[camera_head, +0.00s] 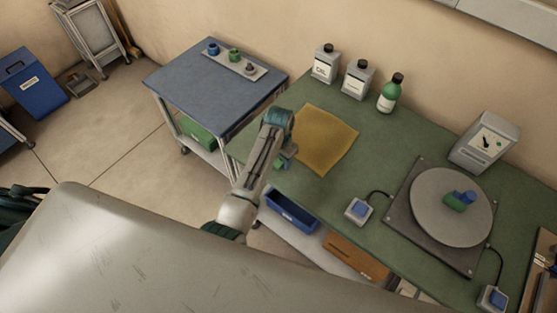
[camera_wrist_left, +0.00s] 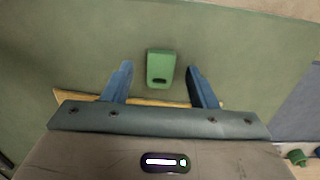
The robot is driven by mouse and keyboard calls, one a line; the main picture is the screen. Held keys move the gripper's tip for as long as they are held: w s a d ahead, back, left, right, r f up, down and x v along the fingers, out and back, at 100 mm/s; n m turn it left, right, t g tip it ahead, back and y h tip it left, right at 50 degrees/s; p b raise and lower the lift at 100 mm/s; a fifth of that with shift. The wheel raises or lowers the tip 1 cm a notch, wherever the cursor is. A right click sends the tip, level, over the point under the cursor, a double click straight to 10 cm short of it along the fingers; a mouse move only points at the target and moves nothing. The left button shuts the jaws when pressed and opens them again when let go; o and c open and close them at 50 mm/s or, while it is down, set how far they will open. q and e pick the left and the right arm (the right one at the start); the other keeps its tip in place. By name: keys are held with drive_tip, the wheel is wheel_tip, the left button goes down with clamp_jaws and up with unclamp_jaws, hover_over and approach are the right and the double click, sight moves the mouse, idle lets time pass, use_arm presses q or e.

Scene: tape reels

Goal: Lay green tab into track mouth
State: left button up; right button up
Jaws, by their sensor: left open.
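A green tab-like block (camera_wrist_left: 161,67) with a dark slot lies on the green surface in the left wrist view. It is between and slightly beyond the two blue fingers of my left gripper (camera_wrist_left: 160,84), which is open, with a gap on both sides of the block. In the head view my left gripper (camera_head: 284,162) is at the left part of the green bench (camera_head: 375,150), beside the yellow cloth (camera_head: 326,138). The arm partly hides that spot. A green and blue piece (camera_head: 455,202) sits on the grey round disc (camera_head: 430,220). I cannot identify the track mouth. My right gripper is not seen.
Two blue-button boxes sit near the disc. A blue side table (camera_head: 210,95) holds a tray with small blue, green and grey pieces.

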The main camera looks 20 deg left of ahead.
use_arm(q)
drive_tip(key=shift+f, duration=0.45)
drive_tip(key=shift+c, duration=0.4)
drive_tip(key=c, duration=1)
drive_tip(key=shift+c, duration=0.2)
drive_tip(key=shift+w+r, duration=0.1)
